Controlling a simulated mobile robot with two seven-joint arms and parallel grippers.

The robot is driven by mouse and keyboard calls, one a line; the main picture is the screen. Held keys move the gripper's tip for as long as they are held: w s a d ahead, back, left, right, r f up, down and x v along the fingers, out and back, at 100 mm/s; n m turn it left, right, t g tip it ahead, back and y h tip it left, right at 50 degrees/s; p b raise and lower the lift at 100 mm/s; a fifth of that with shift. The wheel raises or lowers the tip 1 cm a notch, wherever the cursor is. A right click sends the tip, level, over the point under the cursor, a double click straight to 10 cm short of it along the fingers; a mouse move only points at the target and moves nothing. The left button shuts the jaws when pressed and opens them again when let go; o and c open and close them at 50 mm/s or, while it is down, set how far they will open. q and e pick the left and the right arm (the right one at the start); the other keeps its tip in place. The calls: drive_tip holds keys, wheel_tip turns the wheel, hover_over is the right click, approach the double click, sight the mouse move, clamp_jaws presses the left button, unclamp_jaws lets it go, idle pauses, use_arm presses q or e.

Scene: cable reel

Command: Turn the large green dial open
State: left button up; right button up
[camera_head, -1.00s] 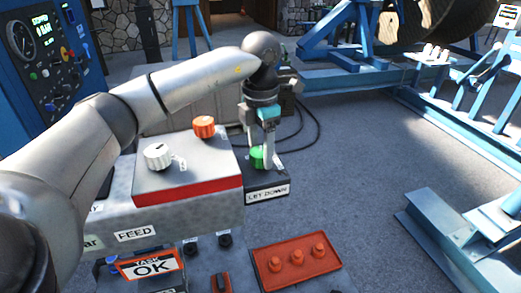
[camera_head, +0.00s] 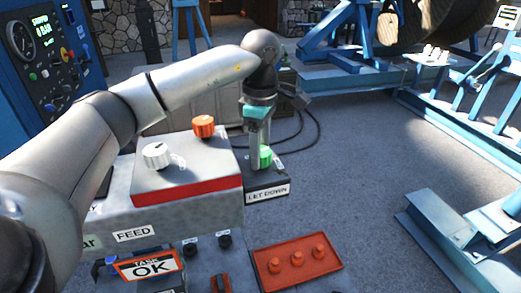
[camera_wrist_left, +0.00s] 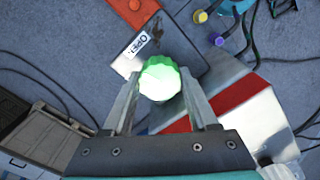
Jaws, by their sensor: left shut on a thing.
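The green dial (camera_head: 265,156) sits on a small dark box labelled "LET DOWN" (camera_head: 267,191), beside the grey control box. My left gripper (camera_head: 262,158) points down over the dial, and its fingers partly hide it. In the left wrist view the green dial (camera_wrist_left: 160,80) lies between the two fingers of my left gripper (camera_wrist_left: 160,90), which is shut on it. An "OPEN" label (camera_wrist_left: 142,43) shows on the box next to the dial. My right gripper is not in view.
The grey control box (camera_head: 190,215) carries a white knob (camera_head: 157,156) and an orange knob (camera_head: 204,126), close to my left arm. A red plate (camera_head: 297,265) with red knobs lies in front. Blue steel frames (camera_head: 450,240) stand to the right; grey floor lies between.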

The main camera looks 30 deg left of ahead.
use_arm(q)
drive_tip(key=shift+m, duration=1.5)
drive_tip(key=shift+r, duration=0.1)
drive_tip(key=o, duration=1.4)
wheel_tip(320, 180, up, 7)
drive_tip(key=shift+r, duration=0.1)
wheel_tip(320, 180, up, 8)
drive_tip(key=shift+p, duration=0.95)
